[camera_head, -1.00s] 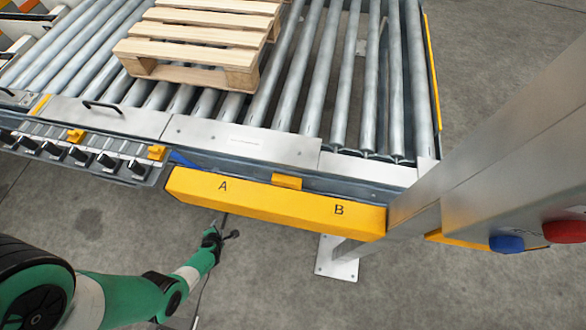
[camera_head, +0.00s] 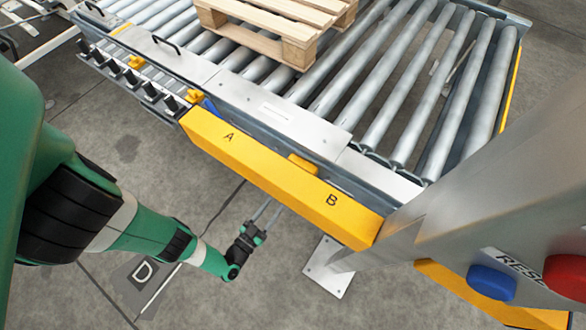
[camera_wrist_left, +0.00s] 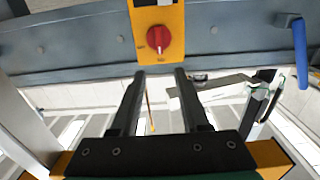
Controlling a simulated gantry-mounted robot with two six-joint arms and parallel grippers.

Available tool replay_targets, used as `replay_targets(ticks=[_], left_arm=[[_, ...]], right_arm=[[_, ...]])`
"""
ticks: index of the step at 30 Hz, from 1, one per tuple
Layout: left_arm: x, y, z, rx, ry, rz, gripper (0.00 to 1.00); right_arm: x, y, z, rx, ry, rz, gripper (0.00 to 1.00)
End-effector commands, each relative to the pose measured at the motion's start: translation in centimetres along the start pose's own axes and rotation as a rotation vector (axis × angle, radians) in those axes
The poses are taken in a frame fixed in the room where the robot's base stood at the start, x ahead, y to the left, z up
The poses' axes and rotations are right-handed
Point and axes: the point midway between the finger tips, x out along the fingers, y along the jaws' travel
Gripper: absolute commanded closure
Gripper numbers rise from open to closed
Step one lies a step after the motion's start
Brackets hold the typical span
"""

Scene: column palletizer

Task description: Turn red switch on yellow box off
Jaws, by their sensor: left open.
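A red rotary switch (camera_wrist_left: 158,38) sits on a yellow box (camera_wrist_left: 171,16) in the left wrist view. The box is fixed to a grey rail. My left gripper (camera_wrist_left: 157,73) is open and empty, its two fingers apart just below the switch in that view and not around it. In the head view my left gripper (camera_head: 268,211) is beside and below the yellow cover (camera_head: 270,175) lettered A and B. The red switch is not visible in the head view. My right gripper is not in view.
A roller conveyor (camera_head: 400,110) carries a wooden pallet (camera_head: 265,42). A metal post with a blue button (camera_head: 491,281) and a red button (camera_head: 568,276) stands at the right. A blue handle (camera_wrist_left: 300,54) hangs at the right of the left wrist view.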

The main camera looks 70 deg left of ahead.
Motion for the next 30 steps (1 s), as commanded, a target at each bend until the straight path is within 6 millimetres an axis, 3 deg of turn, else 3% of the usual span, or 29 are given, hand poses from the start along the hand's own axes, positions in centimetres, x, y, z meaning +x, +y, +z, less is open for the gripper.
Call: replay_targets(ticks=[17,30], left_arm=[[3.8,-0.1,0.1,-0.005,0.001,-0.011,0.54],[9.5,-0.2,0.2,-0.003,0.002,-0.009,0.54]], right_arm=[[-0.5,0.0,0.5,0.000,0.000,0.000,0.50],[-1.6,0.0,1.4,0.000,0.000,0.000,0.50]])
